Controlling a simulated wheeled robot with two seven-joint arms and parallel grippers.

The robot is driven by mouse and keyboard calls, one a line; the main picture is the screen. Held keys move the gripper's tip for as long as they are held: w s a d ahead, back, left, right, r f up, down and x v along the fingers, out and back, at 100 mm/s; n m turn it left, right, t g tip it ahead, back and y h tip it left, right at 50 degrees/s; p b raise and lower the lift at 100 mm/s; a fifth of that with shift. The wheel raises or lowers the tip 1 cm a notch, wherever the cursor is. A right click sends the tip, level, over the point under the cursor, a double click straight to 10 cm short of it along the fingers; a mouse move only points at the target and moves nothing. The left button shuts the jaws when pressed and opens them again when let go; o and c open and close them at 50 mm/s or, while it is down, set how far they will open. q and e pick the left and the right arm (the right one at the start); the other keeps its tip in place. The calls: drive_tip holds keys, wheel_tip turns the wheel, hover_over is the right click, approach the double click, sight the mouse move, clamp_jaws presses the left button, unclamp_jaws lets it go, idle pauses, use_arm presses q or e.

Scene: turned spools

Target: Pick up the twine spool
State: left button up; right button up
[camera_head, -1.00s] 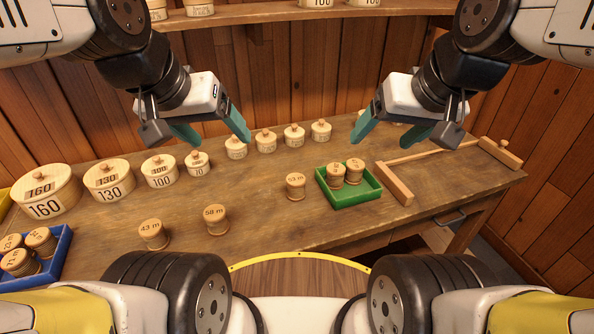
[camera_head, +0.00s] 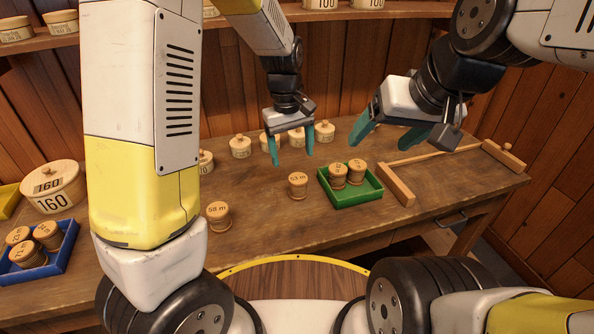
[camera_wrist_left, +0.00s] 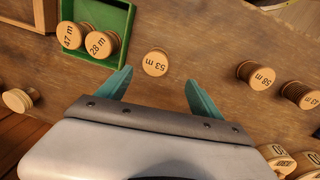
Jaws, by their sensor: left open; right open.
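Several turned wooden spools with length labels are on the bench; no label names twine. The 53 m spool (camera_head: 298,186) stands upright alone left of the green tray; it also shows in the left wrist view (camera_wrist_left: 155,62). My left gripper (camera_head: 293,157) is open and empty, pointing down above and behind this spool, with its fingers apart from it. The 58 m spool (camera_head: 218,216) stands further left. The 43 m spool (camera_wrist_left: 301,95) shows at the right of the wrist view; my left arm hides it in the head view. My right gripper (camera_head: 383,140) is open and empty behind the tray.
The green tray (camera_head: 358,201) holds two spools. A blue tray (camera_head: 62,262) at left holds several more. Lidded round boxes (camera_head: 241,147) line the bench's back. A wooden frame with a rod (camera_head: 396,185) stands right of the green tray. Bare bench lies around the 53 m spool.

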use_arm(q)
hover_over(298, 178)
drive_tip(key=shift+n+y, duration=0.3)
drive_tip(key=shift+y, duration=0.1)
wheel_tip(298, 178, down, 4)
drive_tip(key=shift+d+f, duration=0.1)
wheel_tip(298, 178, down, 8)
drive_tip(key=shift+r, duration=0.25)
drive_tip(key=shift+s, duration=0.1)
drive_tip(key=c, duration=1.5)
drive_tip(key=shift+r, duration=0.1)
